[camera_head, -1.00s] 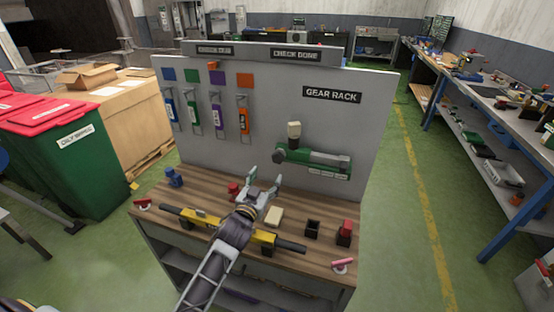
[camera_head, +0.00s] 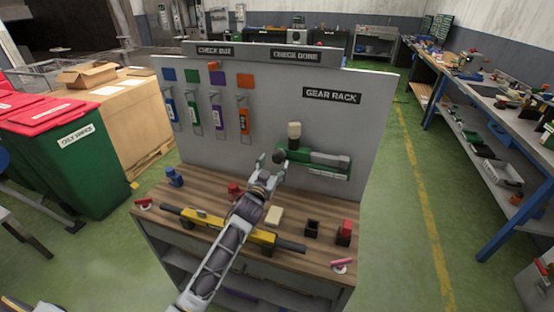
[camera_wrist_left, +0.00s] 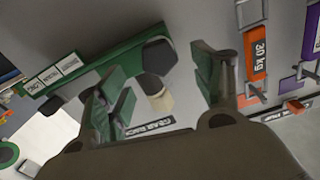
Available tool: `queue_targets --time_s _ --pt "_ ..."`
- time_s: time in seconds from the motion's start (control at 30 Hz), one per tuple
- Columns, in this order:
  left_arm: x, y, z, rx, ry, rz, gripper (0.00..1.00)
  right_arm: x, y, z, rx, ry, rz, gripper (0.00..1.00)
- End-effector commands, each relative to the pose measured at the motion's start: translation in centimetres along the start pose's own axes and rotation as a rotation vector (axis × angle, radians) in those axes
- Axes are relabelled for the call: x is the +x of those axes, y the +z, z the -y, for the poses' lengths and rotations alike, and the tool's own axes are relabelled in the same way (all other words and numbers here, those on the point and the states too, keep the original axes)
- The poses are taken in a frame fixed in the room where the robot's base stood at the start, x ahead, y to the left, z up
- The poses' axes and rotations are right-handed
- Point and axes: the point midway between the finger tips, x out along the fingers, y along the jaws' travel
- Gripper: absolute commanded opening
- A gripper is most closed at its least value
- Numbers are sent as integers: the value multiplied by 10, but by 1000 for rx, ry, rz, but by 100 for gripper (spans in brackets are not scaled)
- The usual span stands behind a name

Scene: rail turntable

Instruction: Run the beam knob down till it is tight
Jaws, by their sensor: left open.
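A green device (camera_head: 318,160) is mounted on the grey panel under the GEAR RACK label. A dark faceted knob (camera_head: 279,157) sits at its left end, and a beige block-like knob (camera_head: 294,130) stands on top. I cannot tell for certain which is the beam knob. My left gripper (camera_head: 272,167) is open and empty just in front of the dark knob. In the left wrist view the dark knob (camera_wrist_left: 159,56) shows between the open fingers, beyond their tips, with no clear contact. The beige knob (camera_wrist_left: 160,100) is partly hidden there. My right gripper is out of view.
The wooden bench top (camera_head: 158,196) below carries a yellow bar (camera_head: 225,229), red and blue pieces and small dark blocks. Several coloured tags hang on the panel's left, including an orange one (camera_head: 244,119). Green floor surrounds the bench.

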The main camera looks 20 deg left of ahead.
Motion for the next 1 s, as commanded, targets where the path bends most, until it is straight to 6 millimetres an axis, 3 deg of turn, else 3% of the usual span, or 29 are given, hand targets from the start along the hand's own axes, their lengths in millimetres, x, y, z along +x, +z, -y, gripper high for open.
queue_targets --time_s 0.5,1.0 --pt "39 0 0 1 0 0 66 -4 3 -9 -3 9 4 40" --pt "45 0 0 1 0 0 65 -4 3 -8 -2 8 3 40"
